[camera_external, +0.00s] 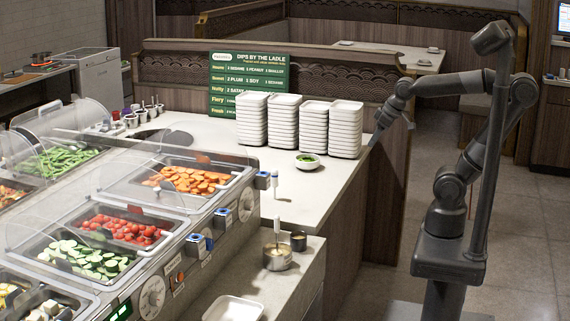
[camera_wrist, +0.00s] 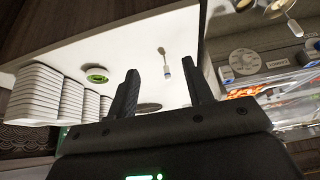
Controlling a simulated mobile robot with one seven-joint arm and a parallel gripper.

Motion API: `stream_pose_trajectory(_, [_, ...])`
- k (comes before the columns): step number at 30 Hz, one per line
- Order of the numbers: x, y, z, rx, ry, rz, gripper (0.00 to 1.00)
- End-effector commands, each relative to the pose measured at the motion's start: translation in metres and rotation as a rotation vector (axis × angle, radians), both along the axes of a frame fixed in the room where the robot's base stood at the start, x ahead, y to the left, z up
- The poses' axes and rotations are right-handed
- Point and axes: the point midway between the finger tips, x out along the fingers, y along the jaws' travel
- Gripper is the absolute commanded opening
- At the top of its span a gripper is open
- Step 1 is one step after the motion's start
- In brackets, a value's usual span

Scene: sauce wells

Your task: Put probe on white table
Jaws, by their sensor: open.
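A small slim white item with a blue band, likely the probe (camera_external: 277,188), is on the white table (camera_external: 310,200) near its left edge, beside the food wells. It also shows in the wrist view (camera_wrist: 166,66), over the white tabletop (camera_wrist: 130,45), between my fingers in the picture but farther away. I cannot tell whether it stands or lies. My gripper (camera_external: 377,138) is at the table's right edge, near the bowl stacks and well to the right of this item. In the wrist view my gripper (camera_wrist: 165,80) has its two fingers wide apart with nothing between them.
Several stacks of white bowls (camera_external: 315,125) stand at the table's back, with a bowl of greens (camera_external: 307,161) in front. A green sign (camera_external: 235,80) stands behind. Glass-covered food wells (camera_external: 170,190) with blue-and-white devices (camera_external: 222,217) line the left. A pot (camera_external: 277,258) sits lower in front.

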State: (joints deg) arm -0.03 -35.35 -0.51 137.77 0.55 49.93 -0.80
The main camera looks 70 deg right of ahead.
Motion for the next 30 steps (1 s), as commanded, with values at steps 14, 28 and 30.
stream_pose_trajectory(14, [-0.044,0.001,-0.016,-0.008,-0.008,-0.003,0.47])
stream_pose_trajectory(28, [-0.044,0.001,-0.015,-0.008,-0.009,-0.003,0.47])
stream_pose_trajectory(30, [-0.044,0.001,-0.015,-0.008,-0.009,-0.003,0.47])
